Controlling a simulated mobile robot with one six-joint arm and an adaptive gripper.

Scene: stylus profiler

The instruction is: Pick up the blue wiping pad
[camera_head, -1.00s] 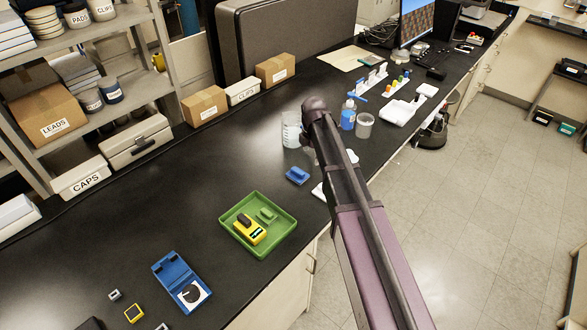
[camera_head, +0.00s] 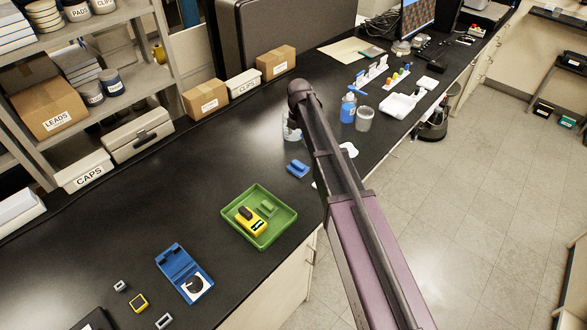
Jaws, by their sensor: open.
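The blue wiping pad (camera_head: 298,169) lies on the black bench top, just left of my arm and beyond the green tray. It looks like a small block with a raised grip on top.
A green tray (camera_head: 231,217) with a yellow device (camera_head: 250,221) lies nearer. A blue open case (camera_head: 176,262) is beside it. A clear beaker (camera_head: 290,131), partly behind my arm, stands beyond the pad. A blue-liquid bottle (camera_head: 348,110) and clear cup (camera_head: 363,119) stand right of my arm.

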